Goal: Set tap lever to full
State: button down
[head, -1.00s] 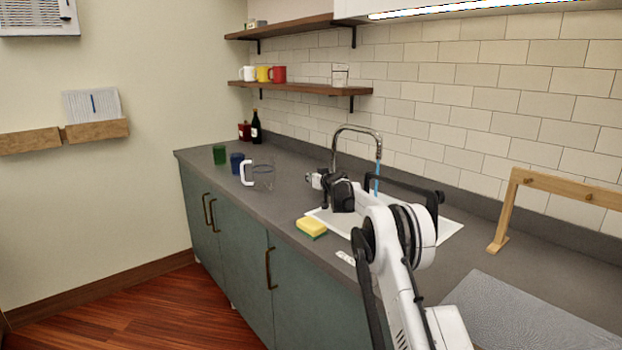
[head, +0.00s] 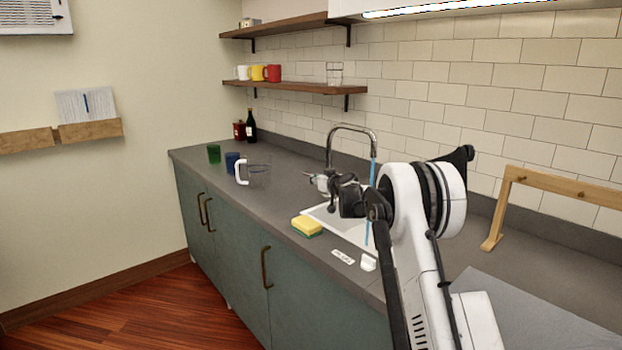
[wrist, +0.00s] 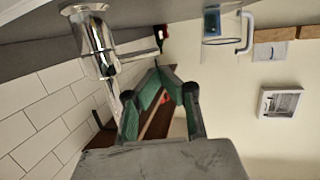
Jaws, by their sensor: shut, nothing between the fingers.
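The chrome tap (head: 350,128) rises at the back of the white sink (head: 322,217), and a blue stream of water (head: 373,172) falls from its spout. Its chrome body (wrist: 92,42) fills the upper left of the wrist view, with a thin lever (wrist: 140,52) sticking out to the right. My gripper (wrist: 166,72) is shut and empty, its green-padded fingers just below the lever in that picture; I cannot tell if they touch it. In the head view my dark gripper (head: 332,192) is beside the tap base and hides part of it.
A yellow sponge (head: 307,225) lies at the sink's front left. A clear pitcher (head: 258,175) and blue cup (head: 232,162) stand further left. A small white object (head: 368,263) and label (head: 343,257) are at the front. A wooden rack (head: 510,205) stands right.

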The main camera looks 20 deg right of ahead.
jog(key=shift+v, duration=1.85)
jog(key=s+a+r+g, duration=0.2)
jog(key=s+a+r, duration=0.25)
jog(key=s, duration=0.55)
jog(key=s+a+r+g+y, duration=0.1)
jog(key=s+a+r, duration=0.2)
jog(key=s+a, duration=0.45)
jog(key=s+a+r+g, duration=0.2)
jog(key=s+a+r, duration=0.2)
jog(key=s, duration=0.8)
jog(key=s+f+g+h, duration=0.1)
jog(key=s+f, duration=0.3)
jog(key=s, duration=0.8)
jog(key=s+a+f+m+g+h, duration=0.1)
jog(key=s+f, duration=0.3)
jog(key=s, duration=0.8)
jog(key=s+f+g+h, duration=0.1)
jog(key=s+f, duration=0.3)
jog(key=s, duration=0.8)
jog(key=shift+s+a+f+m+g, duration=0.3)
jog(key=shift+s+a+f+m, duration=0.05)
jog(key=shift+s+m, duration=0.05)
